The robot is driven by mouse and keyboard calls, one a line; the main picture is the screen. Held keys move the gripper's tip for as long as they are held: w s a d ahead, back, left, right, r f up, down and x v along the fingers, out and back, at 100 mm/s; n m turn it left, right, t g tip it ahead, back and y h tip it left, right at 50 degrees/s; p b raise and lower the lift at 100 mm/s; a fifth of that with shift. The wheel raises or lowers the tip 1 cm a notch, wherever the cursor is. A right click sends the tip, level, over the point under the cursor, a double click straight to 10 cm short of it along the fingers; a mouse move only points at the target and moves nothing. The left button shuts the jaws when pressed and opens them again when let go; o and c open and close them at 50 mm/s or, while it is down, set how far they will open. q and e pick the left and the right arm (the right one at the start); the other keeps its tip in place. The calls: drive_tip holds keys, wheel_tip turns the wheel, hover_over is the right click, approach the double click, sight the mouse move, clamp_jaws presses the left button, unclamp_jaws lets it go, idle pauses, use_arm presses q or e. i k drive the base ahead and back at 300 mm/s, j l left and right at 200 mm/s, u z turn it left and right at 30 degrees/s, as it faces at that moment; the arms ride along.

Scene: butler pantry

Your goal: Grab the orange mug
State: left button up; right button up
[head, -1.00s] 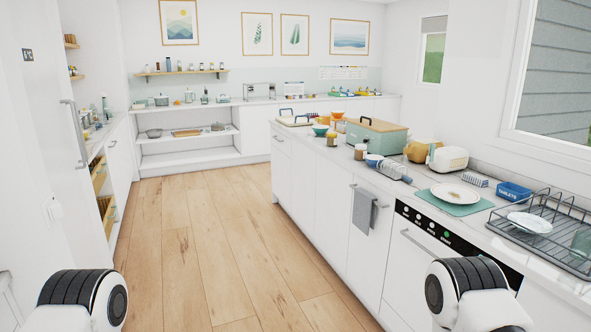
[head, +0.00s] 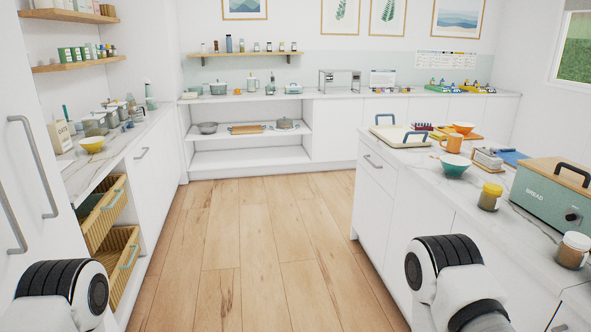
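An orange mug (head: 453,144) stands upright on the white marble counter (head: 432,190) at the right, its handle to the left. A teal bowl (head: 454,164) is just in front of it, and an orange bowl (head: 463,128) sits behind it. Parts of my two arms show at the lower left and lower right of the head view. Neither gripper shows, so I cannot see whether they hold anything. The mug stands well beyond my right arm, with nothing of mine touching it.
A green bread box (head: 545,200), a yellow-lidded jar (head: 490,197) and a white-lidded jar (head: 573,250) stand on the right counter. A tray with dark handles (head: 399,137) is at its far end. Open baskets (head: 120,260) jut from the left cabinet. The wooden floor (head: 255,240) between is clear.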

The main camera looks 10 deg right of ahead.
sight(454, 142)
drive_tip(key=i+z, duration=0.25)
drive_tip(key=i, duration=0.35)
drive_tip(key=i+j+z, duration=0.2)
drive_tip(key=i, duration=0.35)
drive_tip(key=i+j+z, duration=0.25)
drive_tip(key=i, duration=0.3)
drive_tip(key=i+j+z, duration=0.25)
drive_tip(key=i, duration=0.35)
drive_tip(key=i+j+z, duration=0.2)
drive_tip(key=i+j, duration=0.15)
drive_tip(key=i, duration=0.15)
